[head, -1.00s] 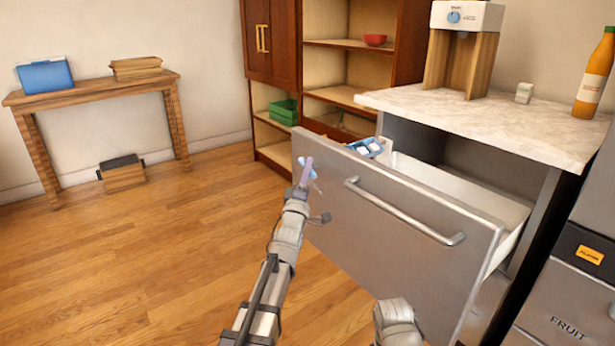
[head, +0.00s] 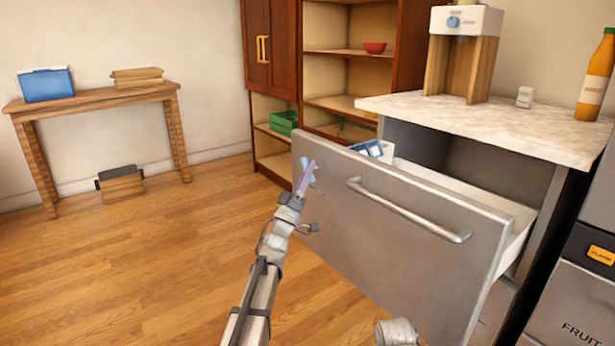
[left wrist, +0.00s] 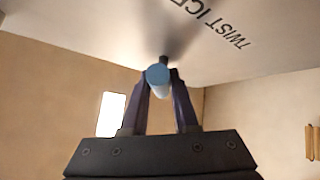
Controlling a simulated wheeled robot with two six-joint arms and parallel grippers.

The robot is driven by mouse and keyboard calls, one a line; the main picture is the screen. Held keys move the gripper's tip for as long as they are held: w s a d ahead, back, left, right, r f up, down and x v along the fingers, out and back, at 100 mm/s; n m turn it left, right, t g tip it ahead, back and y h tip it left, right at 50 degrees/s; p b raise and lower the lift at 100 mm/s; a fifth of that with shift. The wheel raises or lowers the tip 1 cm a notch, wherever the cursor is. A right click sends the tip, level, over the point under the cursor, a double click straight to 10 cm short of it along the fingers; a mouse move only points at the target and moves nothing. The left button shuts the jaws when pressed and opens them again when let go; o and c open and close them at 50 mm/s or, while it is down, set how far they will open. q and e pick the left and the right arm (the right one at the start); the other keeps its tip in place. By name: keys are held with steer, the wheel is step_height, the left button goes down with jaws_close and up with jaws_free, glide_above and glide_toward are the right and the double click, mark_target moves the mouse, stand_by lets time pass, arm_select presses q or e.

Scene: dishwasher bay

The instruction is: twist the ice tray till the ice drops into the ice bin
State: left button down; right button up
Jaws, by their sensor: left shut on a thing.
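My left gripper (head: 308,178) is in front of the upper left part of the pulled-out drawer's steel face (head: 400,225). It is shut on a small light blue piece, which shows between the fingers in the left wrist view (left wrist: 157,76). I cannot tell whether this piece joins the ice tray. A blue tray with white lumps (head: 373,150) shows just over the drawer's top edge; its lower part is hidden behind the drawer front. I cannot make out a separate ice bin.
The marble counter (head: 500,120) above the drawer carries a dispenser (head: 465,50) and an orange bottle (head: 596,80). A wooden shelf unit (head: 345,85) stands behind. Lettering reading "TWIST ICE" (left wrist: 215,25) shows on a pale surface.

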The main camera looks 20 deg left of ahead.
arm_select(q)
steer(key=shift+w+a+m+g+h+b, duration=0.1)
steer(key=shift+m+g+h+b, duration=0.3)
steer(key=shift+m+h, duration=1.5)
steer(key=shift+w+a+m+g+h+b, duration=0.1)
steer(key=shift+m+g+h, duration=0.5)
steer(key=shift+m+h, duration=1.25)
steer(key=shift+r+m+g+h, duration=0.1)
steer(key=shift+m+g+h, duration=1.15)
steer(key=shift+m, duration=0.6)
steer(key=shift+m+g+h, duration=1.05)
steer(key=shift+m+h, duration=0.35)
steer(key=shift+m, duration=0.4)
steer(key=shift+a+m+g+h+p, duration=0.1)
steer(key=shift+m+g+h+p, duration=0.15)
steer(key=shift+m+g+h, duration=0.6)
steer(key=shift+d+m+g+h+p, duration=0.1)
steer(key=shift+m+g+h+p, duration=0.2)
steer(key=shift+m+g, duration=1.1)
steer(key=shift+a+m+g+h+p, duration=0.15)
steer(key=shift+m+g+h, duration=0.5)
steer(key=shift+m, duration=0.8)
steer(key=shift+r+m+g+p, duration=0.1)
steer(key=shift+m+g+p, duration=0.85)
steer(key=shift+m+g, duration=1.3)
steer(key=shift+m+g+p, duration=0.3)
steer(key=shift+m+g, duration=0.15)
steer(key=shift+m, duration=0.6)
steer(key=c, duration=0.7)
jaws_free()
